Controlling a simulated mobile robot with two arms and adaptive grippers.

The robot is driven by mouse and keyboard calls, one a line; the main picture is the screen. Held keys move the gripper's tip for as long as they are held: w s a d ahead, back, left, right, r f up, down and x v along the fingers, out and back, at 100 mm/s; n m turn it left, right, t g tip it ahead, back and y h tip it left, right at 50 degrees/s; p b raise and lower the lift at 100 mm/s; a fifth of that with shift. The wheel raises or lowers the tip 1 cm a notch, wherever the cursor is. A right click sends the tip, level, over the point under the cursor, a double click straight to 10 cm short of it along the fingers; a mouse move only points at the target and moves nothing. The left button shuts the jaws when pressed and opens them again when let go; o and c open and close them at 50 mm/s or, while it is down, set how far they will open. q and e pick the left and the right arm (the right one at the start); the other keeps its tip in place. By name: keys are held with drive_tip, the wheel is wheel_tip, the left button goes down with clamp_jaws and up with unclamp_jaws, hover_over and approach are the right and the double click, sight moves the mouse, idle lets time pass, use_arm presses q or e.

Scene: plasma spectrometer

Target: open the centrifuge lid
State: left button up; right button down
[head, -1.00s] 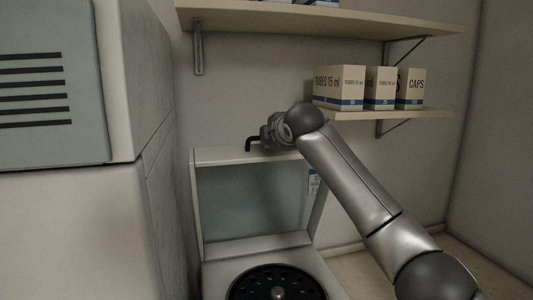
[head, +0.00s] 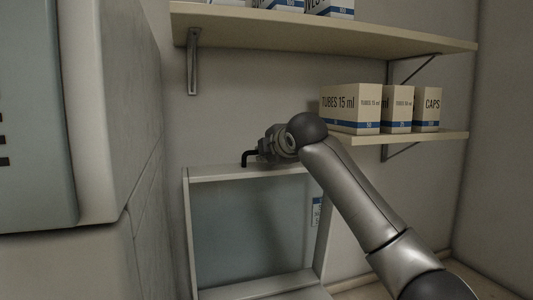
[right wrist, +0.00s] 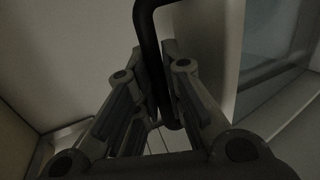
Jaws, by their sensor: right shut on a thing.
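The centrifuge lid (head: 240,225) stands raised, about upright, in the head view, with its pale frame and grey-blue inner panel facing me. A black bent handle (head: 249,157) sticks up at its top edge. My right gripper (head: 265,150) is at that top edge, at the handle. In the right wrist view the black handle (right wrist: 147,40) runs down between the two fingers of the right gripper (right wrist: 157,80), which are shut on it. The centrifuge bowl is below the head view's lower edge. My left gripper is in neither view.
A shelf (head: 405,138) with several boxes, including a "TUBES 15 ml" box (head: 345,108), is on the wall behind my right arm. A higher shelf (head: 320,30) runs above the lid. A large pale cabinet (head: 110,110) stands close on the left.

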drive_tip(key=c, duration=1.5)
unclamp_jaws()
drive_tip(key=shift+f, duration=0.1)
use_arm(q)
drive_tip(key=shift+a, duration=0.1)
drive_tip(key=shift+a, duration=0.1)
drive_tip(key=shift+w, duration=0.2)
use_arm(e)
drive_tip(key=v, duration=1.2)
